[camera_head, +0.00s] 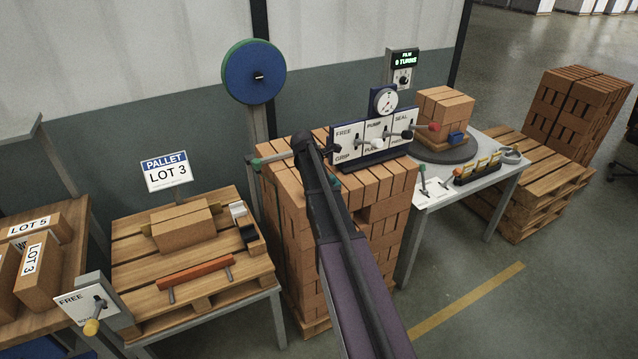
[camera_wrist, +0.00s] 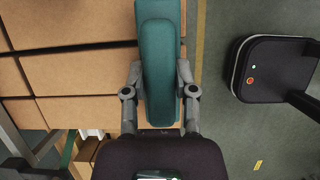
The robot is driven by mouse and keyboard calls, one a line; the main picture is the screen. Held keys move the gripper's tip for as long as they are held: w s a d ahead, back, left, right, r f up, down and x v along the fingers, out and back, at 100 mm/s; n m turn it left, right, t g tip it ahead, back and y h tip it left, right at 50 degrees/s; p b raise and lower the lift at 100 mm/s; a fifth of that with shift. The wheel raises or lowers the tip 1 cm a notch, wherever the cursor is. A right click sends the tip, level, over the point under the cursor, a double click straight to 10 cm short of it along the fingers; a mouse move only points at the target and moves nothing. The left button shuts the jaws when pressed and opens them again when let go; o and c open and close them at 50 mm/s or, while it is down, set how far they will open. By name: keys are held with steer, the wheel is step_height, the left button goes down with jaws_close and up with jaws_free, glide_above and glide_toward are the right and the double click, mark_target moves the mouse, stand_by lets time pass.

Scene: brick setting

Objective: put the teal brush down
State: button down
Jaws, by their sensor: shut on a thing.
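The teal brush (camera_wrist: 158,70) fills the upper middle of the wrist view, a long rounded teal body. My gripper (camera_wrist: 160,75) is shut on it, with one grey finger along each side. Seen from the wrist, the brush lies over the right edge of the brick stack (camera_wrist: 75,72); I cannot tell whether it touches the bricks. In the head view my arm reaches up to the brick stack (camera_head: 290,215) and hides most of my gripper and the brush.
A panel with levers (camera_head: 375,140) stands on the stack. To its right, a white table (camera_head: 475,180) holds a turntable with bricks and a small rack (camera_head: 478,168). Open floor lies at the lower right.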

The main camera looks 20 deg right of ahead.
steer(key=shift+r+p, duration=1.25)
steer(key=shift+r, duration=0.1)
steer(key=shift+s+r+p, duration=0.35)
steer(key=shift+r+p, duration=0.3)
steer(key=shift+r, duration=0.05)
steer(key=s+d, duration=0.2)
steer(key=s, duration=0.5)
steer(key=s+d+r+p, duration=0.1)
steer(key=s+d, duration=0.2)
steer(key=s, duration=0.4)
steer(key=shift+s+d, duration=0.15)
steer(key=shift+d, duration=0.15)
steer(key=shift+f+b, duration=0.45)
